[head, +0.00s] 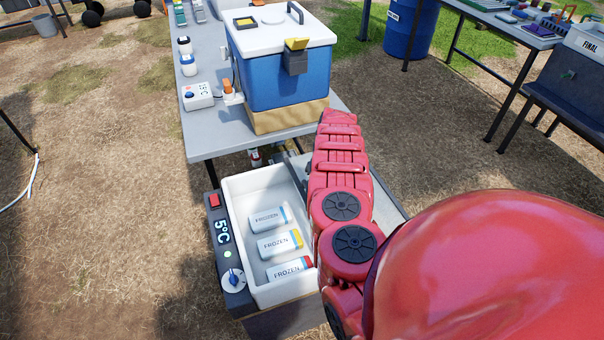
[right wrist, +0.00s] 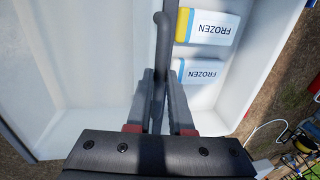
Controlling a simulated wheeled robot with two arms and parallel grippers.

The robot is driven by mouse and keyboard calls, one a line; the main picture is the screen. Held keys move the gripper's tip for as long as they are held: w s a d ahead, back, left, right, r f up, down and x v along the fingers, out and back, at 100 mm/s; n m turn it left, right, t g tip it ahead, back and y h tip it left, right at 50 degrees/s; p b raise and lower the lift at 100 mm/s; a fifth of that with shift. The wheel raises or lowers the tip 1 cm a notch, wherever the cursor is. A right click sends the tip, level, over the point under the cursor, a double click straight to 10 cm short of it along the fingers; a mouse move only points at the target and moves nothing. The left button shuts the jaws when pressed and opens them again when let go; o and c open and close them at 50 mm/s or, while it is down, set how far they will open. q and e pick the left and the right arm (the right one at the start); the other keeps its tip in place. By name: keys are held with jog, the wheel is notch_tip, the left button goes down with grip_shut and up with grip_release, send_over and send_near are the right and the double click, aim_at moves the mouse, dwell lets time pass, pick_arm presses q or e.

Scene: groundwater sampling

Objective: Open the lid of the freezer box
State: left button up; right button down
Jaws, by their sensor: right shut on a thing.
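The freezer box (head: 237,188) is a white open-topped tub with a dark control panel, below the middle of the head view. Frozen packs (head: 279,244) lie inside and show through its uncovered part. My right arm covers the box's right side in the head view and hides its own gripper there. In the right wrist view my right gripper (right wrist: 160,78) is shut on a dark bar handle (right wrist: 163,40). A pale panel (right wrist: 90,60), apparently the lid, lies left of the handle. The packs (right wrist: 212,27) show to its right. My left gripper is not in view.
A blue cooler (head: 285,80) with a white lid stands on the grey table (head: 205,130) behind the box. A small white device (head: 198,96) and bottles (head: 187,58) stand beside it. A blue barrel (head: 408,28) and another table (head: 500,22) are at the right.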

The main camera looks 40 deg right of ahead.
jog(key=shift+w+d+r, duration=0.1)
jog(key=shift+d+r, duration=0.05)
jog(key=shift+d, duration=0.05)
jog(key=c, duration=0.8)
grip_release()
jog(key=shift+a, duration=0.1)
jog(key=s+d+r, duration=0.1)
jog(key=d+r, duration=0.2)
jog(key=r, duration=1.4)
jog(key=shift+d+b, duration=0.15)
jog(key=shift+b, duration=0.15)
